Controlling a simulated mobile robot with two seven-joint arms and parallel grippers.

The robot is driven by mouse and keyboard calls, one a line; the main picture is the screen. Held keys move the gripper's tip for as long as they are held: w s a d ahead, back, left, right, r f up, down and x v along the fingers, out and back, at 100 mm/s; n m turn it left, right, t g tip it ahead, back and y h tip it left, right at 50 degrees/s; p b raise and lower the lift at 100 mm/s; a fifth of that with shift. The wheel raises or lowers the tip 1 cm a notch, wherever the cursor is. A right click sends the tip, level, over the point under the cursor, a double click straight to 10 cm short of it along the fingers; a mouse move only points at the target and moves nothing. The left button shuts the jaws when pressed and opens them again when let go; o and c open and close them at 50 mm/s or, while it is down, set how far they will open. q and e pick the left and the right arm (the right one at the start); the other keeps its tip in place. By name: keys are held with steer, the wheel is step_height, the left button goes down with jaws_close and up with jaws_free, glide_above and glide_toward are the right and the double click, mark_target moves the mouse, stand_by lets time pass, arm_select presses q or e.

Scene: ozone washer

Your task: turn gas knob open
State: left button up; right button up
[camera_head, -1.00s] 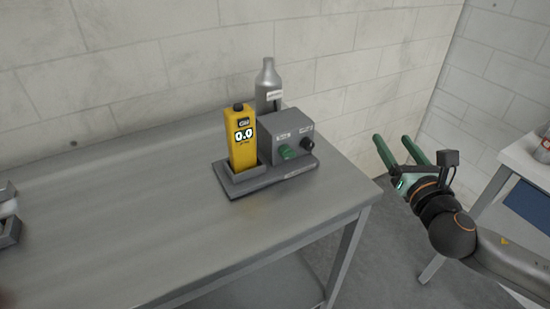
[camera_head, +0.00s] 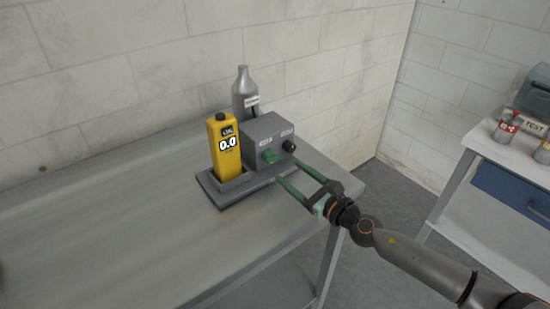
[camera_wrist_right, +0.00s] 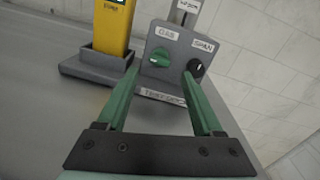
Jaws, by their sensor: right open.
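The green gas knob (camera_head: 269,156) is on the front of a grey box (camera_head: 262,130). In the right wrist view the knob (camera_wrist_right: 160,57) sits below the GAS label, its pale mark roughly level. My right gripper (camera_head: 292,173) is open and empty, in front of the box with its fingers toward it. In the wrist view the gripper's fingertips (camera_wrist_right: 161,72) lie either side of the knob, the right one close to the black knob. I cannot tell whether they touch anything. My left gripper is not in view.
A black knob (camera_head: 289,146), labelled SPAN, is right of the green one. A yellow meter (camera_head: 224,150) reading 0.0 stands left of the box, with a grey cylinder (camera_head: 243,92) behind. The grey table (camera_head: 110,230) is clear at left. A white bench (camera_head: 487,137) stands at right.

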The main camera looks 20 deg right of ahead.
mark_target(275, 160)
steer(key=x, duration=0.7)
jaws_close()
stand_by(0.5)
